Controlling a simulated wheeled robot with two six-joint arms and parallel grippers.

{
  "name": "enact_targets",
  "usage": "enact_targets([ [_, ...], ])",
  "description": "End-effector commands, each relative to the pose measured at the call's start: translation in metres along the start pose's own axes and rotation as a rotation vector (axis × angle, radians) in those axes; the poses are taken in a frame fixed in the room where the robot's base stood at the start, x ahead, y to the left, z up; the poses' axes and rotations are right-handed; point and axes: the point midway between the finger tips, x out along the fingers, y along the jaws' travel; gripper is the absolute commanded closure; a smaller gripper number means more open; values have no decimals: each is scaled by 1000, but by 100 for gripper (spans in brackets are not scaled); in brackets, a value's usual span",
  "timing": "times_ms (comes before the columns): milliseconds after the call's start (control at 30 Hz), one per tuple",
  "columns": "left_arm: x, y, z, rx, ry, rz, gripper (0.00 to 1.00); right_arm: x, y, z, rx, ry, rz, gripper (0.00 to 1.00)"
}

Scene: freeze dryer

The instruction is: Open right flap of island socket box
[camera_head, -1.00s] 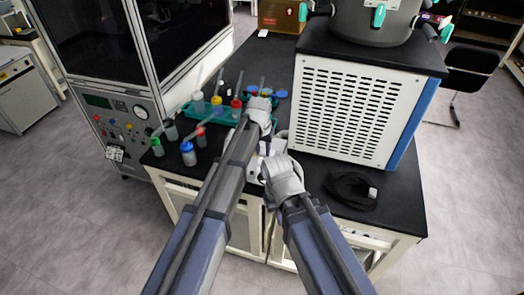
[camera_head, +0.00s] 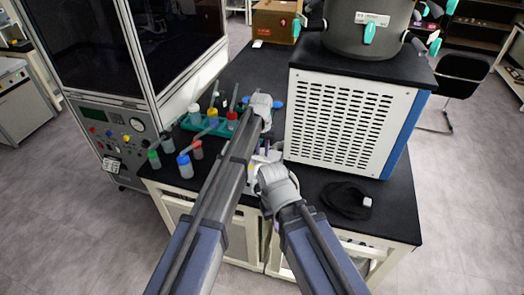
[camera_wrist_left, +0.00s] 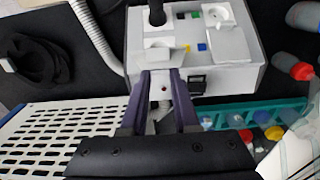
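The island socket box (camera_wrist_left: 238,82) is a pale box near the table's front edge. In the head view it is mostly hidden between my arms. In the left wrist view, a black plug (camera_wrist_left: 157,14) stands at its left part with a pale flap (camera_wrist_left: 157,48) below. At its right part is a round socket (camera_wrist_left: 219,15) with a raised grey-white flap or cover (camera_wrist_left: 226,45). My left gripper (camera_wrist_left: 162,85) has dark purple fingers apart, with tips close to the left flap; contact is unclear. My right wrist shows in the head view, but its fingers do not.
A green rack (camera_head: 215,124) with several bottles stands left of my left arm, and loose bottles (camera_head: 185,166) stand at the table's left. The white freeze dryer (camera_head: 345,120) is at the right.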

Motion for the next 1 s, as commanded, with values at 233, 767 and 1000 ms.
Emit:
enact_targets([
  [233, 0, 0, 1, 0, -1, 0, 42, 0, 0, 0, 0, 0, 0, 100],
  [767, -9, 0, 1, 0, -2, 0, 35, -9, 1, 1, 1, 0, 0, 100],
  [1000, -36, 0, 1, 0, -2, 0, 35, -35, 3, 2, 3, 0, -1, 100],
])
